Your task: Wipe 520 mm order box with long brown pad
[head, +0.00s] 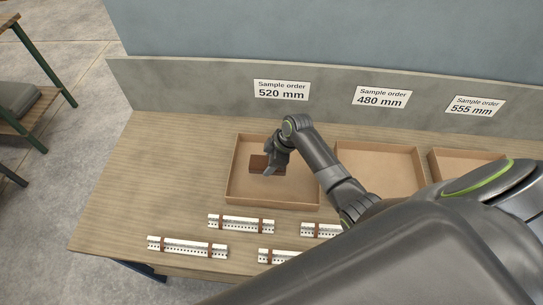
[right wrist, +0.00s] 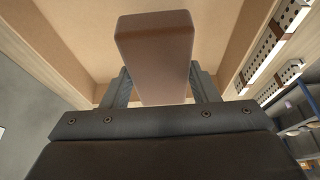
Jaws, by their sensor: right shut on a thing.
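The 520 mm order box (head: 240,187) is a shallow open brown box in the head view, below the "520 mm" sign (head: 281,91). My right gripper (head: 270,170) reaches into it and is shut on the long brown pad (head: 258,163). In the right wrist view the pad (right wrist: 155,52) sits between the two fingers, with the box's floor (right wrist: 85,30) behind it. I cannot tell whether the pad touches the floor. No other item shows in this box. My left gripper is not in view.
Two more open boxes stand to the right, one under the 480 mm sign (head: 382,97) and one (head: 462,160) under the 555 mm sign. Several white slotted rails with brown bands (head: 187,247) lie along the table's front. The table's left part is clear.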

